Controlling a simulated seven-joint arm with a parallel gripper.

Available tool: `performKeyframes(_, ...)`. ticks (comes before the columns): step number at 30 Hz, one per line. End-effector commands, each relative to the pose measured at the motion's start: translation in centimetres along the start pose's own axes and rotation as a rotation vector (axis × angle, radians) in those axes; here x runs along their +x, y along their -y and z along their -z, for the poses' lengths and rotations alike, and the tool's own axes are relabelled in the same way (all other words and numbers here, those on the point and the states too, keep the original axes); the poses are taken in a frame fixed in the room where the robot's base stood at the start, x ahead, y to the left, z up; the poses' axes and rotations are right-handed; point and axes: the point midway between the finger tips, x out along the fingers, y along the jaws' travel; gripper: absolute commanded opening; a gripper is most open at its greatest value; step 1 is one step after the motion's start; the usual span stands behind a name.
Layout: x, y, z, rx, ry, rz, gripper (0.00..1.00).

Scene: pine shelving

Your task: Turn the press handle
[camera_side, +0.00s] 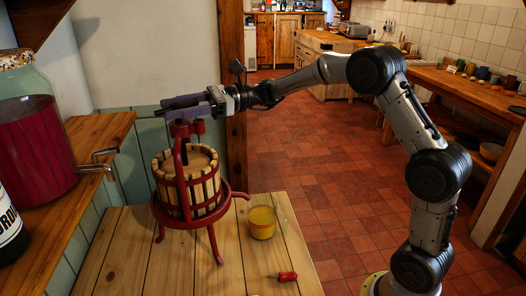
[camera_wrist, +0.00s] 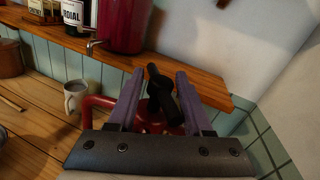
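The press has a red metal frame (camera_side: 179,165) around a slatted wooden basket (camera_side: 187,183), standing upright on a pine table. Its dark handle (camera_side: 198,112) is at the top, partly hidden by my gripper in the side view. My gripper (camera_side: 172,106) reaches in from the right, level with the top of the press. In the wrist view, the purple fingers of my gripper (camera_wrist: 158,90) are apart, with the dark handle (camera_wrist: 163,92) between them. There is a visible gap at the left finger; contact at the right finger is unclear. Red press parts (camera_wrist: 97,101) show below.
A glass of orange-yellow liquid (camera_side: 262,222) stands beside the press. A wooden shelf (camera_side: 60,215) at left holds a large red-filled jar (camera_side: 30,140). A pale mug (camera_wrist: 75,94) shows in the wrist view.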

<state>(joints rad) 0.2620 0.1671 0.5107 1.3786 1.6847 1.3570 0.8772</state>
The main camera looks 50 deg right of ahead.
Motion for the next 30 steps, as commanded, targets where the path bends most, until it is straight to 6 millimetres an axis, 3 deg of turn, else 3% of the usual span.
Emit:
performKeyframes(3, -2.5, 0.2, 0.0, -0.001, 0.000, -0.003, 0.47)
performKeyframes(22, -13.9, 0.2, 0.1, 0.000, 0.002, -0.005, 0.47)
performKeyframes(30, -10.9, -2.3, -3.4, -0.067, 0.011, -0.078, 0.47)
